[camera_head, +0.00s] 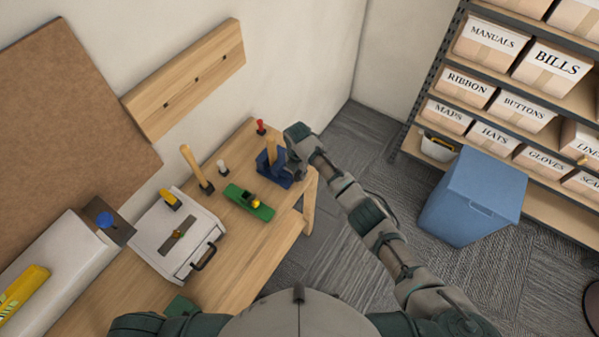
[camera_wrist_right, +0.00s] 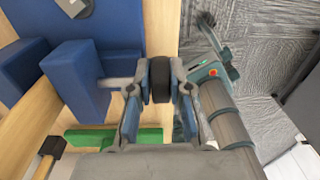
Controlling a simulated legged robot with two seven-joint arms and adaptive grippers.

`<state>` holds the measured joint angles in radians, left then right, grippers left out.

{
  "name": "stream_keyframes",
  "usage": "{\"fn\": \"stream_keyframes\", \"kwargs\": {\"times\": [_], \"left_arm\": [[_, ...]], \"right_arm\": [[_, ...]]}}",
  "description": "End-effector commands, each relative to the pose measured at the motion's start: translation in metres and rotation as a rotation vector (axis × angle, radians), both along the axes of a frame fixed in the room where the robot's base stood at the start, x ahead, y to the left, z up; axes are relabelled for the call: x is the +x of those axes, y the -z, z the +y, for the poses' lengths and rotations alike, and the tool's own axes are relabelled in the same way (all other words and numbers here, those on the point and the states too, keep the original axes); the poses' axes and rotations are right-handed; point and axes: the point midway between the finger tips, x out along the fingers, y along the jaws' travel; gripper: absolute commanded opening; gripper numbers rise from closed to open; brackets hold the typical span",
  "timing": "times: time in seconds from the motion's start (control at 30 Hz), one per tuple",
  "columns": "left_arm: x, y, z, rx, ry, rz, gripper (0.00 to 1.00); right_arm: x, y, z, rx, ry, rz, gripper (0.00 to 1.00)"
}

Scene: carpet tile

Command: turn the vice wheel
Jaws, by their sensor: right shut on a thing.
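The blue vice (camera_head: 271,176) stands at the far right end of the wooden workbench, with an upright piece of wood (camera_head: 271,149) at its jaws. It fills the left of the right wrist view (camera_wrist_right: 82,75). Its black wheel (camera_wrist_right: 160,84) sits at the end of a short metal shaft (camera_wrist_right: 116,83). My right gripper (camera_head: 294,167) is beside the vice; in the wrist view its two fingers (camera_wrist_right: 160,72) are shut on the wheel, one on each side. In the head view the wheel is hidden by the gripper. My left gripper is out of view.
A green hand plane (camera_head: 248,203), a mallet-like wooden-handled tool (camera_head: 196,168), a red-handled tool (camera_head: 261,127) and a white case (camera_head: 167,238) rest on the bench. A blue bin (camera_head: 470,205) and a shelf of labelled boxes (camera_head: 525,113) stand at right. Carpet between is clear.

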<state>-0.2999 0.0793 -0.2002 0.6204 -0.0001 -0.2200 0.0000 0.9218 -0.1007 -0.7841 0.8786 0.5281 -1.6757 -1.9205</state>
Motion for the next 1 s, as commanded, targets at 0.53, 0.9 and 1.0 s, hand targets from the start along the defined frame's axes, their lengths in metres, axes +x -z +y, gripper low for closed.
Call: {"fn": "stream_keyframes", "kwargs": {"times": [0.53, 0.9, 1.0], "left_arm": [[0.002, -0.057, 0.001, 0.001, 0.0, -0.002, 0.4], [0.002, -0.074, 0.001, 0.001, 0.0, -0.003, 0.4], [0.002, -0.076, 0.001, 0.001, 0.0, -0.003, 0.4]], "right_arm": [[-0.002, -0.008, 0.002, -0.177, -0.003, -0.272, 0.0], [-0.004, -0.006, 0.004, -0.298, -0.001, -0.458, 0.0], [-0.004, -0.005, 0.005, -0.317, -0.001, -0.486, 0.0]]}}
